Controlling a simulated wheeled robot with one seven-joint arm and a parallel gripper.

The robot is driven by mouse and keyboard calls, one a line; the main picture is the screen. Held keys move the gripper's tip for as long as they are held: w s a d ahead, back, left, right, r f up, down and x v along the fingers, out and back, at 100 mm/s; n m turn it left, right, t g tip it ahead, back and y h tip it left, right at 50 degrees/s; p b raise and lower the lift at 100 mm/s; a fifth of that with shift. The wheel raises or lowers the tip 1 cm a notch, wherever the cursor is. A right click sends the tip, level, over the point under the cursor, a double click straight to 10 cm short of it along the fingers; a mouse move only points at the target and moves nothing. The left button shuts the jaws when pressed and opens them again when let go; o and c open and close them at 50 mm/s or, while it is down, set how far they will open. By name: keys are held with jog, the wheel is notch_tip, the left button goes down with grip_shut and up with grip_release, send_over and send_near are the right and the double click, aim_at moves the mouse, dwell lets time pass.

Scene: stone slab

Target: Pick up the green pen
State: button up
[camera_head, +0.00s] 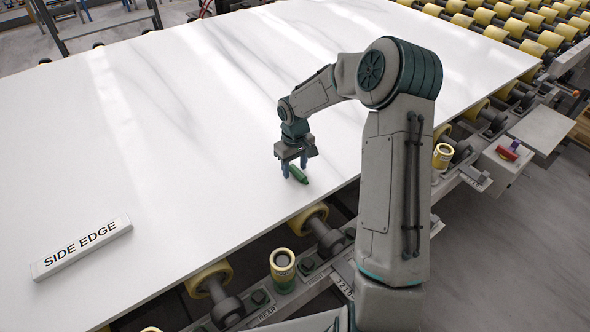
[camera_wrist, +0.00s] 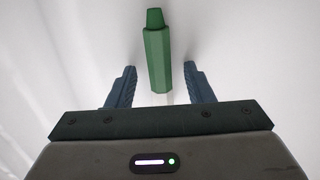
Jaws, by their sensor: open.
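The green pen (camera_head: 298,174) lies on the white stone slab (camera_head: 190,120) near the slab's front edge. It is short and thick with a faceted body. In the wrist view the pen (camera_wrist: 157,62) points away from my gripper, its near end between the two fingertips. My gripper (camera_head: 294,170) is pointed down over the pen in the head view, and its blue fingers are apart. In the wrist view my gripper (camera_wrist: 158,80) is open, with a gap on each side of the pen. Whether the fingers touch the slab cannot be told.
A white "SIDE EDGE" block (camera_head: 82,247) lies on the slab at the left. Yellow rollers (camera_head: 208,280) and a metal frame run along the slab's front edge. A red item (camera_head: 508,151) sits on a grey box at the right. The slab around the pen is clear.

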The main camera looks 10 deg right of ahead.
jog(key=c, duration=1)
